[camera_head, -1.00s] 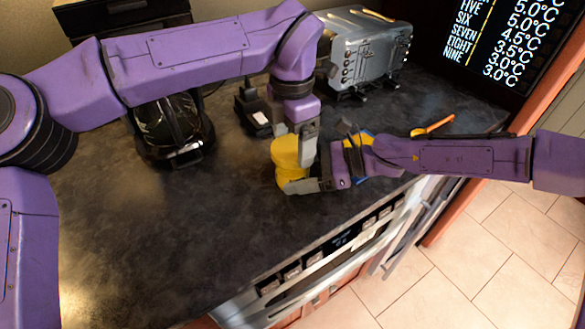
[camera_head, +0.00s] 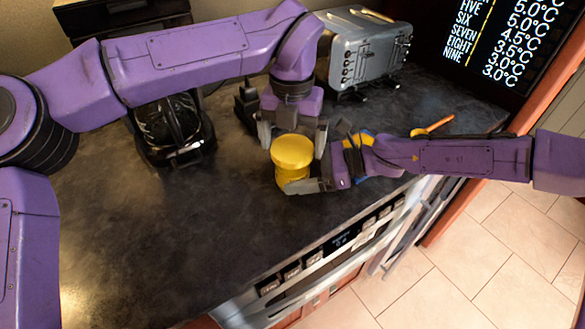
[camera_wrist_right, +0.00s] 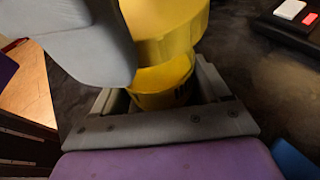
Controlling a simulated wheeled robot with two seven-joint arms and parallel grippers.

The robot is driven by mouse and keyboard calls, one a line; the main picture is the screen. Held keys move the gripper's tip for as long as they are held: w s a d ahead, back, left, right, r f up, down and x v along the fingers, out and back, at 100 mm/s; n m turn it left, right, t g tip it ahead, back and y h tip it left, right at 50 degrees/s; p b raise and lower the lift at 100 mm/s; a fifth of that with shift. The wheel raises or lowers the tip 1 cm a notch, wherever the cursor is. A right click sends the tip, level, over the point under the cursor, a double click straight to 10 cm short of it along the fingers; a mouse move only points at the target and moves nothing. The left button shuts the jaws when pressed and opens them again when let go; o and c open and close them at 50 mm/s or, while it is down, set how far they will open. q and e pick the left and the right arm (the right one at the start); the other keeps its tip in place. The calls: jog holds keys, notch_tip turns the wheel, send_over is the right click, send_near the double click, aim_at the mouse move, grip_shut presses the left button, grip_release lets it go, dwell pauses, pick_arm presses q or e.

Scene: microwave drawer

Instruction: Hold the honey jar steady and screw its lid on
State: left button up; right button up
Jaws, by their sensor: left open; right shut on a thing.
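The honey jar (camera_head: 287,179) is yellow and stands upright on the dark counter. Its yellow lid (camera_head: 292,150) sits on top, wider than the jar body; I cannot tell how tightly it is seated. My right gripper (camera_head: 296,186) is shut on the jar body low down, coming from the right. In the right wrist view the jar body (camera_wrist_right: 162,84) is between the fingers, below the lid (camera_wrist_right: 165,30). My left gripper (camera_head: 292,137) is open and points down, its fingers apart on either side of the lid's back part.
A silver toaster (camera_head: 365,52) stands behind at the right. A coffee maker (camera_head: 170,130) stands at the left. A yellow and blue object (camera_head: 360,140) is partly hidden behind my right arm, and an orange spoon-like utensil (camera_head: 432,126) lies farther right. The front left counter is clear.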

pick_arm(q)
jog(key=n, duration=0.4)
jog(key=shift+n, duration=0.4)
jog(key=n, duration=0.4)
jog(key=shift+n, duration=0.3)
jog(key=c, duration=0.9)
jog(key=m, duration=0.9)
jog(key=shift+m, duration=0.3)
jog(key=m, duration=0.4)
jog(key=o, duration=0.9)
jog(key=shift+r, duration=0.15)
jog(key=shift+r, duration=2.35)
